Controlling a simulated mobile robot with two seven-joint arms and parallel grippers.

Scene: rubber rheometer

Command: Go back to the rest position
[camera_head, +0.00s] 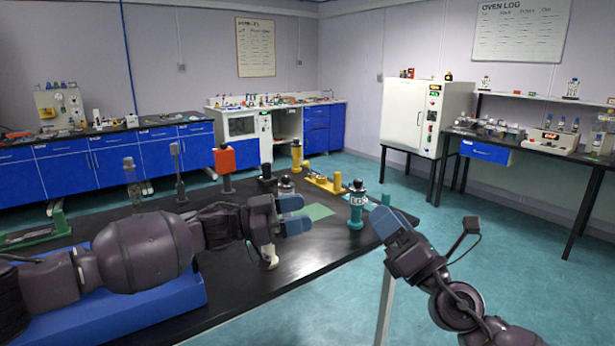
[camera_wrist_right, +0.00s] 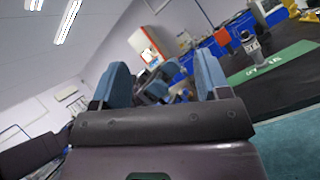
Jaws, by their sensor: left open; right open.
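My left gripper (camera_head: 291,214) is open, with blue-grey fingers, above the black table (camera_head: 290,265) in the head view. Its arm reaches across from the left over the table. My right gripper (camera_head: 393,222) is open at the table's right edge, by a teal-based bottle-like item (camera_head: 356,205) with a label. In the right wrist view, the two blue fingers of my right gripper (camera_wrist_right: 163,78) stand apart with nothing between them. The view is tilted, and my left gripper seems to show blurred beyond the fingers.
On the table stand a green mat (camera_head: 318,211), a yellow tray-like fixture (camera_head: 323,182), a red-topped stand (camera_head: 224,160) and a blue block (camera_head: 170,310) under my left arm. A white oven (camera_head: 412,115) stands at the back. The floor (camera_head: 450,230) at right is clear.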

